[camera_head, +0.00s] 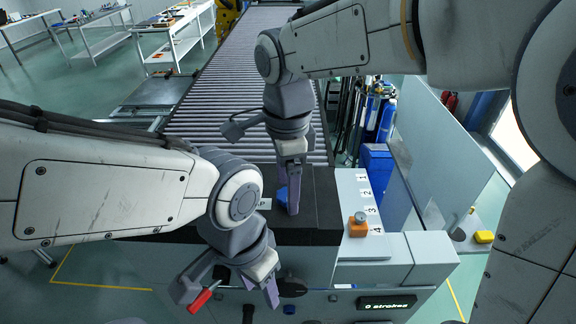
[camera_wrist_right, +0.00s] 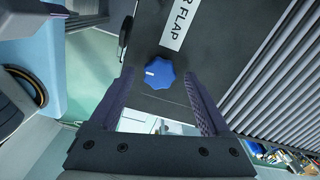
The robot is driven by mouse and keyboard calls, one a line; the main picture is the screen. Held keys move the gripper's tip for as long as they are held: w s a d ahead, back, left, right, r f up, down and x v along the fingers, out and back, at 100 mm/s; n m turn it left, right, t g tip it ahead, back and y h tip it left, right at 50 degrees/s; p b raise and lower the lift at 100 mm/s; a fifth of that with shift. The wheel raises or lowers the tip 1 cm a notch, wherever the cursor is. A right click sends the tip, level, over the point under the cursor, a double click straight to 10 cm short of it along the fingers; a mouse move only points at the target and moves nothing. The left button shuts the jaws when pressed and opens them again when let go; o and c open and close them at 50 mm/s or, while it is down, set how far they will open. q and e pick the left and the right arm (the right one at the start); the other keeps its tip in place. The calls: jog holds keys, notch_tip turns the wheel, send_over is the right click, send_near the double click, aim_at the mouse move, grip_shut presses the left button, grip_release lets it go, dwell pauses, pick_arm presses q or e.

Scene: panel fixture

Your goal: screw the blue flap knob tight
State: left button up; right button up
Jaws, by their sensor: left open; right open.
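The blue flap knob (camera_head: 281,194) is on the dark top of the fixture, partly hidden behind my right gripper (camera_head: 292,208) in the head view. In the right wrist view the lobed blue knob (camera_wrist_right: 159,72) carries a white mark and lies between the tips of my open right fingers. Whether the fingers touch it, I cannot tell. A white label (camera_wrist_right: 180,22) reading "FLAP" is beside it. My left gripper (camera_head: 271,292) is open in front of the fixture's front face, with nothing visible between its fingers.
A red handle (camera_head: 199,301) is left of my left gripper. An orange block (camera_head: 358,229) with a grey knob stands by the number 4 on a light strip. A display (camera_head: 387,303) reads "0 strokes". A roller conveyor (camera_head: 235,90) runs behind; a clear panel (camera_head: 440,150) stands at right.

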notch_tip(320, 180, up, 10)
jog(key=b, duration=0.2)
dwell(0.4)
